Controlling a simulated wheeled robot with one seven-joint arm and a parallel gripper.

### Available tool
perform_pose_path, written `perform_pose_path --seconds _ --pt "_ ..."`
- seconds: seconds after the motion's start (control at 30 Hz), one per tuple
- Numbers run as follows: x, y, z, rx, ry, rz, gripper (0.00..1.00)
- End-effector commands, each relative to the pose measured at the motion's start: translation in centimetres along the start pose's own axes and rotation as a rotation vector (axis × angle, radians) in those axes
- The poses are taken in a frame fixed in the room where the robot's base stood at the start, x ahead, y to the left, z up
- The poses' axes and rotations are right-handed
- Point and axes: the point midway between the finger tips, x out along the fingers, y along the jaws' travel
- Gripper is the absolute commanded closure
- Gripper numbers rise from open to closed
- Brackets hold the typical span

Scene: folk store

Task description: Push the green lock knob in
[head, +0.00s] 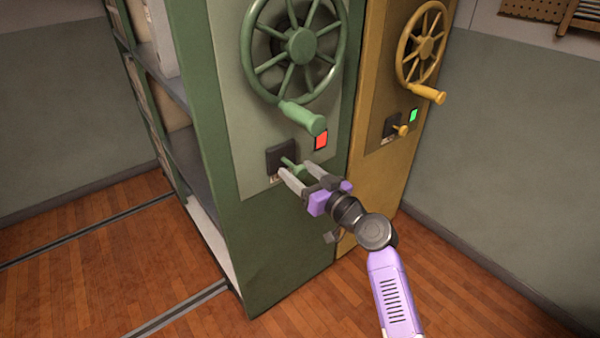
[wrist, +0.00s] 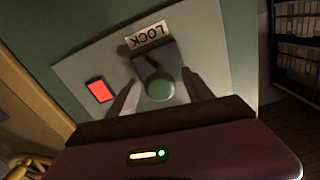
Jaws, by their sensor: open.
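The green lock knob (head: 292,165) sticks out from a dark square plate (head: 279,156) low on the green cabinet's end panel. In the wrist view the round knob end (wrist: 160,87) shows between my finger tips, below a label reading LOCK (wrist: 147,36), which appears upside down. My gripper (head: 300,175) is open, with its two fingers on either side of the knob, pointing at the panel. Whether a finger touches the knob I cannot tell. A red lit indicator (head: 321,140) is on the panel right of the knob; it also shows in the wrist view (wrist: 100,90).
A green spoked handwheel (head: 301,45) with a projecting handle (head: 303,117) is just above my gripper. A yellow cabinet (head: 375,175) stands to the right with its own wheel (head: 421,45), knob (head: 401,130) and green light (head: 413,115). Floor rails (head: 90,232) run at left.

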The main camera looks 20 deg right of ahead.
Motion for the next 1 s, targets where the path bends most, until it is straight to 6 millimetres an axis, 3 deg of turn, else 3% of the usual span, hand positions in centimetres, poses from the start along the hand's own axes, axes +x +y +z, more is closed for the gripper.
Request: perform_pose_path --seconds 0.13,0.43,0.73,1.0 --pt "0.0 0.0 0.0 0.000 0.000 0.000 0.43" --pt "0.0 0.0 0.0 0.000 0.000 0.000 1.00" --pt "0.2 0.0 0.1 0.001 0.001 -0.001 1.00" --pt "3.1 0.0 0.3 0.000 0.002 -0.001 1.00"
